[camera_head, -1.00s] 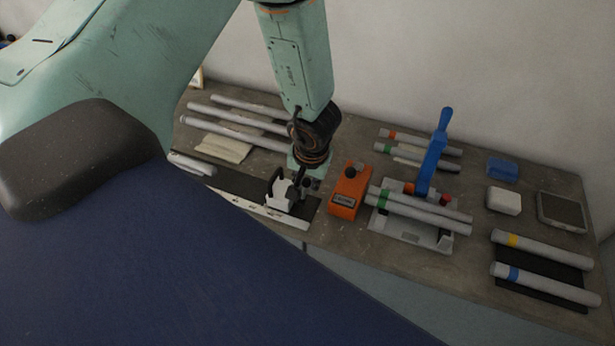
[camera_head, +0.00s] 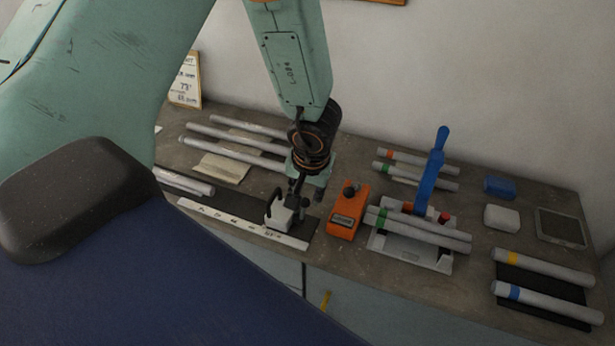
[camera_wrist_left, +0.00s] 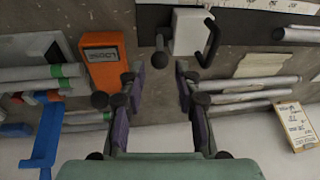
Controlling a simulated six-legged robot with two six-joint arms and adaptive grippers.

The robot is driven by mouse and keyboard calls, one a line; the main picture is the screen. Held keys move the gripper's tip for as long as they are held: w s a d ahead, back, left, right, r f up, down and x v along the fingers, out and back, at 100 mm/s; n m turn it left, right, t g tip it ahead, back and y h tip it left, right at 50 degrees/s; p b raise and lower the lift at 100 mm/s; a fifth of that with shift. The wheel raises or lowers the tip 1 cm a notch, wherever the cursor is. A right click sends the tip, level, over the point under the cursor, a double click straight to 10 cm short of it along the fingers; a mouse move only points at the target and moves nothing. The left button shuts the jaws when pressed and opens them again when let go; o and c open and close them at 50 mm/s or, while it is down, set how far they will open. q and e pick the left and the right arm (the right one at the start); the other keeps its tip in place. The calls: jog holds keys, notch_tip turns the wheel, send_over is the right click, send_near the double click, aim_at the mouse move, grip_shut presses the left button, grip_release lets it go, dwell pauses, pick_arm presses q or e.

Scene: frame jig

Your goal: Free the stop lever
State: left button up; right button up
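The stop is a white block (camera_head: 281,216) standing on the long measuring rail (camera_head: 240,224). A bent black lever (camera_head: 272,199) rises from it. In the left wrist view the white block (camera_wrist_left: 189,32) and black lever (camera_wrist_left: 210,42) lie just beyond my fingertips, with a round black knob (camera_wrist_left: 160,57) beside the block. My left gripper (camera_head: 305,192) is above and just right of the block in the head view. In the wrist view my left gripper (camera_wrist_left: 161,78) has its fingers apart with nothing between them. My right gripper is not in view.
An orange gauge (camera_head: 347,212) stands close right of the stop. Further right are a jig (camera_head: 400,248) with a blue upright handle (camera_head: 430,172) and tubes. Several grey tubes (camera_head: 235,144) lie behind the rail. A dark mat (camera_head: 540,283) carries tubes at far right.

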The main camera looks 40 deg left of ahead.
pick_arm(q)
jog(key=v, duration=0.7)
jog(key=shift+s, duration=0.1)
dwell(0.4)
